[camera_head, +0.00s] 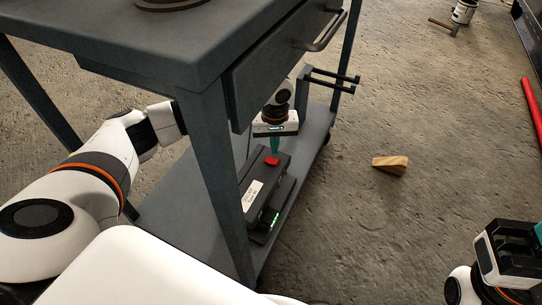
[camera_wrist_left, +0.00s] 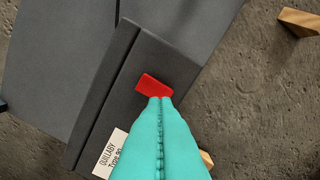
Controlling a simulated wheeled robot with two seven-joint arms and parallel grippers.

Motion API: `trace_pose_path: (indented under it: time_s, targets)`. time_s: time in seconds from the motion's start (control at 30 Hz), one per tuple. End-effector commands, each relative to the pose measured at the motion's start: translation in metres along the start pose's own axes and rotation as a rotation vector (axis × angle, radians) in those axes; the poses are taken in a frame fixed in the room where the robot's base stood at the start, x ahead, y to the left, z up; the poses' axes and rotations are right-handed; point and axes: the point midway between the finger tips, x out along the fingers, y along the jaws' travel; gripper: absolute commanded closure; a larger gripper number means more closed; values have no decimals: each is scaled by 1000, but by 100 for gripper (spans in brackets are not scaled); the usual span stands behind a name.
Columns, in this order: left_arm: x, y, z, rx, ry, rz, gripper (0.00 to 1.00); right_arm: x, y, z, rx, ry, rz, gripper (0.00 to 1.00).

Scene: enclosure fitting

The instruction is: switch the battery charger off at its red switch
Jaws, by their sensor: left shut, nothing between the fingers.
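The battery charger (camera_head: 262,190) is a dark box with a white label, on the lower shelf of the grey cart. A green light shows at its front end. Its red switch (camera_head: 271,160) is on the top face; it also shows in the left wrist view (camera_wrist_left: 153,85). My left gripper (camera_head: 274,151) reaches under the cart's drawer, its teal fingers shut and empty. In the left wrist view the fingertips (camera_wrist_left: 160,99) are at the lower edge of the switch; I cannot tell whether they touch it. My right gripper (camera_head: 535,236) is at the lower right, its fingers mostly cut off.
The cart's top (camera_head: 140,35), drawer and front leg (camera_head: 222,180) stand close around my left arm. The lower shelf (camera_head: 180,213) has bare room left of the charger. A wooden wedge (camera_head: 390,165) lies on the concrete floor to the right. A red bar (camera_head: 531,100) lies at the far right.

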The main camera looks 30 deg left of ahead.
Motion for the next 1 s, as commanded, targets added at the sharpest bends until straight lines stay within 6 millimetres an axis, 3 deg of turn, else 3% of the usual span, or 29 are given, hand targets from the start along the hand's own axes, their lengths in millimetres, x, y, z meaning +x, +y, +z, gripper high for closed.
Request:
trace_pose_path:
  time_s: [0.4, 1.0]
  targets:
    - [-34, 0, 0, 0, 0, -1, 100, -8, 0, 3, 9, 69, -25, 64]
    - [-36, 0, 0, 0, 0, 0, 100, -11, 0, 4, 10, 73, -28, 64]
